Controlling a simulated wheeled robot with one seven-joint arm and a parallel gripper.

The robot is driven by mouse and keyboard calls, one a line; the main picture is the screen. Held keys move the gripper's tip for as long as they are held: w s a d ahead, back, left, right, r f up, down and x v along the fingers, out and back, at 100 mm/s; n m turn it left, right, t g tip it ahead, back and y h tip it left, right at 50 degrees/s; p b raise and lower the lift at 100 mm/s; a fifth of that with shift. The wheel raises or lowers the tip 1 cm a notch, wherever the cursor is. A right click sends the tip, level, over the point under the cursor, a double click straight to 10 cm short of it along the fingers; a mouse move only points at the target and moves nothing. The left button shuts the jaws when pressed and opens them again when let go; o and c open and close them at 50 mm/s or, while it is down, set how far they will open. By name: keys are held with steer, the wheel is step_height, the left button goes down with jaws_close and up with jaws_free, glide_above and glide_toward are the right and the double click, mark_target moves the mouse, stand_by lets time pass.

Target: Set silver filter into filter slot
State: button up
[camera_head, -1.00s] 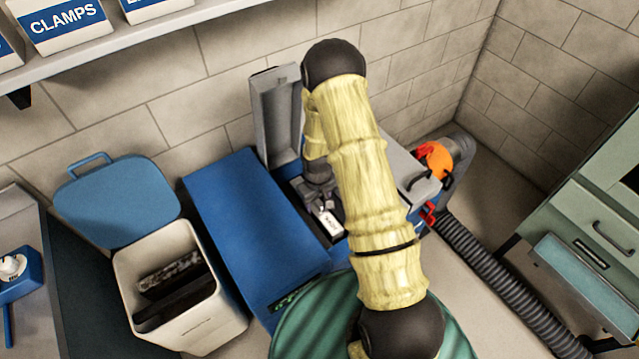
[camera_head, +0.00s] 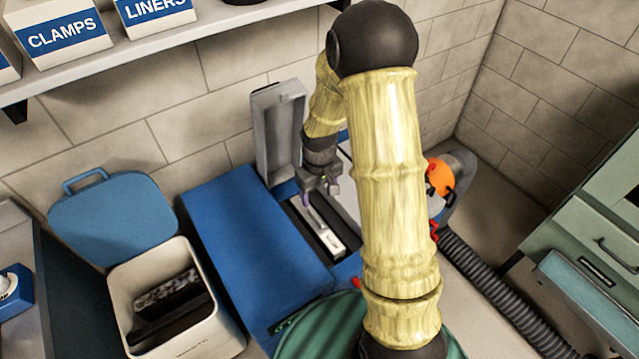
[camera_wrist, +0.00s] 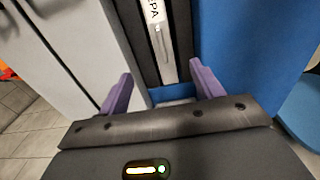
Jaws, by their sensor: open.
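The silver filter (camera_head: 312,217) is a narrow bar with a white label at its near end. It lies in the dark filter slot (camera_head: 325,254) of the blue machine, below the raised grey lid (camera_head: 276,125). In the wrist view the filter (camera_wrist: 168,68) runs along between dark slot walls (camera_wrist: 181,30), its label partly cut off by the frame edge. My gripper (camera_head: 320,195) is open and empty, above the far end of the filter. In the wrist view its purple fingers (camera_wrist: 161,72) are spread either side of the filter, apart from it.
A white bin (camera_head: 175,300) with an open blue lid (camera_head: 115,218) holds dark filters at left. A shelf (camera_head: 140,45) with labelled boxes runs along the wall above. A black ribbed hose (camera_head: 490,270) and an orange part (camera_head: 439,178) are at right.

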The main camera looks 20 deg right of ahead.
step_height(320, 180, up, 3)
steer(key=shift+d+r, duration=0.1)
stand_by(0.3)
step_height(320, 180, up, 5)
steer(key=p, duration=0.4)
steer(key=shift+s, duration=0.1)
stand_by(0.5)
steer(key=s+r+m+t, duration=0.1)
steer(key=s+r, duration=0.3)
steer(key=s, duration=0.2)
steer(key=s+r+m+t, duration=0.1)
steer(key=s+r+m, duration=0.1)
steer(key=s+r, duration=0.2)
steer(key=s, duration=0.3)
steer(key=shift+s+a+r+m, duration=0.3)
steer(key=shift+r, duration=0.1)
